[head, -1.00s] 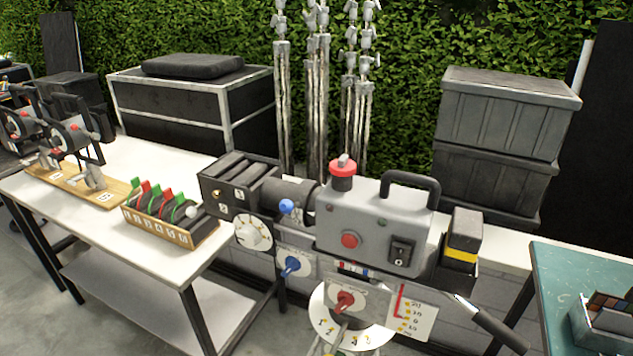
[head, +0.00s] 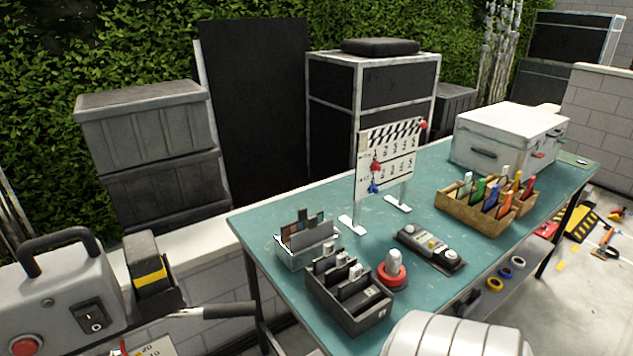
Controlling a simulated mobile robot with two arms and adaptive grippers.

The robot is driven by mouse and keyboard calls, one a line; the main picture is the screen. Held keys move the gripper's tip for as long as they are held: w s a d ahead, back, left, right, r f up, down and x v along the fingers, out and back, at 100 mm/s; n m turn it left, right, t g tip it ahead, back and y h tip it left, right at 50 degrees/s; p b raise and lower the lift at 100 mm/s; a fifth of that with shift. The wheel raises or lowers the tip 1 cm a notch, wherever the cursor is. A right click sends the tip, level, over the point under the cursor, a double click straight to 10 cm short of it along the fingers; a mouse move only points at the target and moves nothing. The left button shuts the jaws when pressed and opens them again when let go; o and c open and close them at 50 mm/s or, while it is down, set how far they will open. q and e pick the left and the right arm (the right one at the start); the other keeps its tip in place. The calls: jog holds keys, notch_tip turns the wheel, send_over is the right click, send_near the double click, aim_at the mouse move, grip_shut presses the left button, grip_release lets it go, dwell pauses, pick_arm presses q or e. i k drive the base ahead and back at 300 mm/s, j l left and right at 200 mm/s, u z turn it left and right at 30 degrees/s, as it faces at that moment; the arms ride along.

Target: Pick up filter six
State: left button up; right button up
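No filter marked six can be made out in the head view. A wooden box (head: 463,214) on the teal table holds several upright coloured pieces, among them green, blue, orange and red ones. A dark slotted box (head: 362,320) nearer the front holds several dark upright pieces with pale tabs. A grey tray (head: 300,262) just behind it holds thin flat pieces. I cannot read numbers on any of these, nor tell whether they are filters. Neither of my grippers is in view.
The teal table (head: 312,322) also carries a clapperboard (head: 390,158), a white case (head: 515,138), a button panel (head: 430,247) and a red-based knob (head: 392,270).

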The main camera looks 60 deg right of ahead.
aim_at(358, 281)
jog(key=z, duration=2.1)
jog(key=l+u, duration=0.25)
jog(key=l, duration=0.45)
jog(key=l+u, duration=0.3)
jog(key=l, duration=0.4)
